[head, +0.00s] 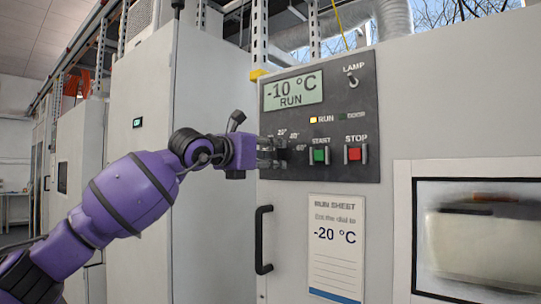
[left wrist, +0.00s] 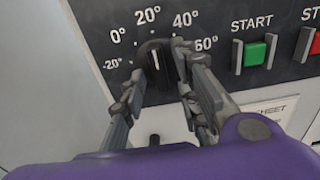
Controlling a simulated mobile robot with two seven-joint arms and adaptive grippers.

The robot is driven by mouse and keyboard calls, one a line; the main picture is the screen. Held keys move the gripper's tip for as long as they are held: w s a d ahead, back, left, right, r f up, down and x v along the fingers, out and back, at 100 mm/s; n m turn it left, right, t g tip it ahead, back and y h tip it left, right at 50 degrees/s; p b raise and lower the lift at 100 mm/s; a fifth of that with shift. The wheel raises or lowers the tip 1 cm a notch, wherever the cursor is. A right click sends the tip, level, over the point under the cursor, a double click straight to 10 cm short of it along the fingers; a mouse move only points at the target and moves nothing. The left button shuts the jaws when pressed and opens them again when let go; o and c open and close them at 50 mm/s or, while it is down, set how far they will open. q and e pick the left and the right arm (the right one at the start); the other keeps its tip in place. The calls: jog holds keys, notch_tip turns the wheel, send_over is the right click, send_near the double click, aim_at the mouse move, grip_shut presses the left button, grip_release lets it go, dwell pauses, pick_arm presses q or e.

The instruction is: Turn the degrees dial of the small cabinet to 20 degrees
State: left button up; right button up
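The degrees dial (left wrist: 155,58) is a dark knob on the black control panel (head: 350,110), with labels from -20° to 60° around it. Its white line stands near upright, below the 20° label (left wrist: 148,15). The display (head: 293,90) reads -10 °C RUN. My left gripper (head: 270,152) is at the dial in the head view and hides much of it. In the left wrist view its fingers (left wrist: 160,62) are apart, one on each side of the knob; I cannot tell whether they touch it. My right gripper is not in view.
The green START button (head: 319,155) and red STOP button (head: 354,152) sit right of the dial. The LAMP switch (head: 352,80) is above. A run sheet (head: 336,245) below reads -20 °C. A black door handle (head: 263,240) sticks out at lower left.

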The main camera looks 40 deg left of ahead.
pick_arm(q)
jog(key=s, duration=1.2)
jog(key=shift+a, duration=0.45)
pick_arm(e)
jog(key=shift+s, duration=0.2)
pick_arm(q)
jog(key=shift+r, duration=0.1)
dwell(0.3)
